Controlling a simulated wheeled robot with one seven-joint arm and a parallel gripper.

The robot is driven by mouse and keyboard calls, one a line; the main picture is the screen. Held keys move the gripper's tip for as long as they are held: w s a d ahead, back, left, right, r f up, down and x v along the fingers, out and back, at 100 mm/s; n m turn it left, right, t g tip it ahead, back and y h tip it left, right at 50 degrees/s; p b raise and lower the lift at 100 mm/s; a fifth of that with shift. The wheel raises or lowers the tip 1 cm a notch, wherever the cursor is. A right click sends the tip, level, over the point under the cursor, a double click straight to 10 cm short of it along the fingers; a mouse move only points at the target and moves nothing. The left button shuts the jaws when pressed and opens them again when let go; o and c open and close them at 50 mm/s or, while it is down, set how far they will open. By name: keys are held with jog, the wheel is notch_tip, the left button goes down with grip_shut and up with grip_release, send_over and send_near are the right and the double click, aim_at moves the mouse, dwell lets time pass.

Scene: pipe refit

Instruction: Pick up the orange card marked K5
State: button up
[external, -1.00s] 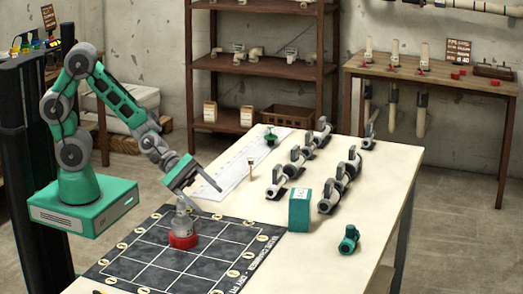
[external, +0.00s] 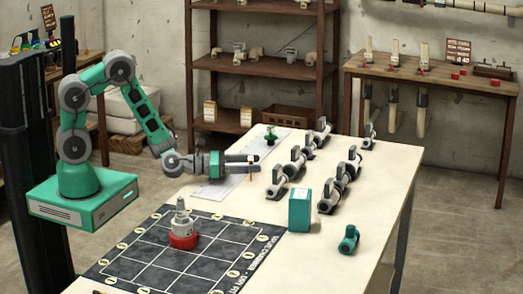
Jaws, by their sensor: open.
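A thin, upright orange piece (external: 251,173), which looks like the card seen nearly edge-on, stands on the pale table beyond the black grid mat. Its K5 marking cannot be read at this size. My gripper (external: 249,162) is level and points right, with its fingers open at the card. The fingers overlap the card in this view and hide part of it; I cannot tell whether they touch it.
Grey pipe assemblies (external: 291,166) and a teal box (external: 300,209) stand to the right. A green-handled valve (external: 270,136) is behind. A red-based grey fitting (external: 183,238) stands on the grid mat (external: 130,262).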

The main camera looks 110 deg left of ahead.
grip_shut()
dwell(0.7)
